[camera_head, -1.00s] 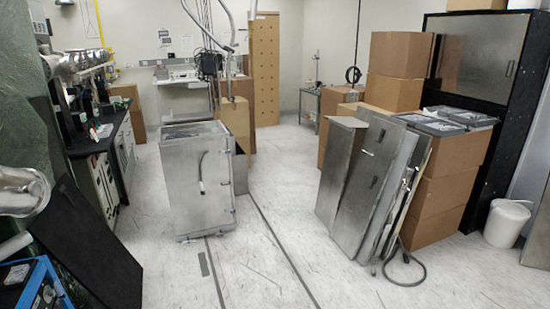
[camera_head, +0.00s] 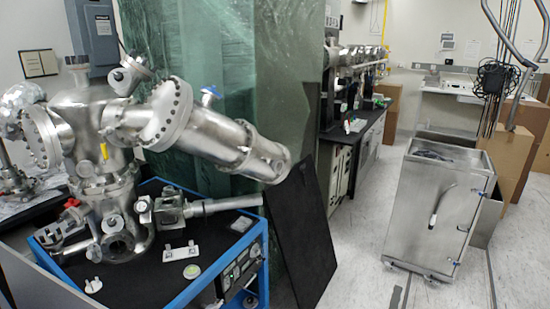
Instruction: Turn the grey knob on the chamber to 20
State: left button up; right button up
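A shiny steel vacuum chamber (camera_head: 98,140) with several flanged ports stands on a black-topped cart with a blue frame (camera_head: 205,296) at the left. A long steel cylinder (camera_head: 222,140) slants out from it to the right. A small blue knob (camera_head: 211,91) sits on top of this cylinder, and a red knob (camera_head: 71,203) is low on the left of the chamber. I cannot pick out a grey knob or its markings for certain. Neither of my grippers is in view.
A black panel (camera_head: 302,235) leans beside the cart. Green plastic sheeting (camera_head: 262,70) hangs behind it. A steel cabinet (camera_head: 440,205) stands at the right.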

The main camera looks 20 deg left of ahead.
aim_at(91, 254)
jog(key=i+u, duration=0.15)
jog(key=u, duration=0.3)
jog(key=i+l+u, duration=0.1)
jog(key=u, duration=0.4)
jog(key=i+l+u, duration=0.1)
jog(key=u, duration=0.35)
jog(key=l+u, duration=0.25)
jog(key=u, duration=0.25)
jog(key=i, duration=0.05)
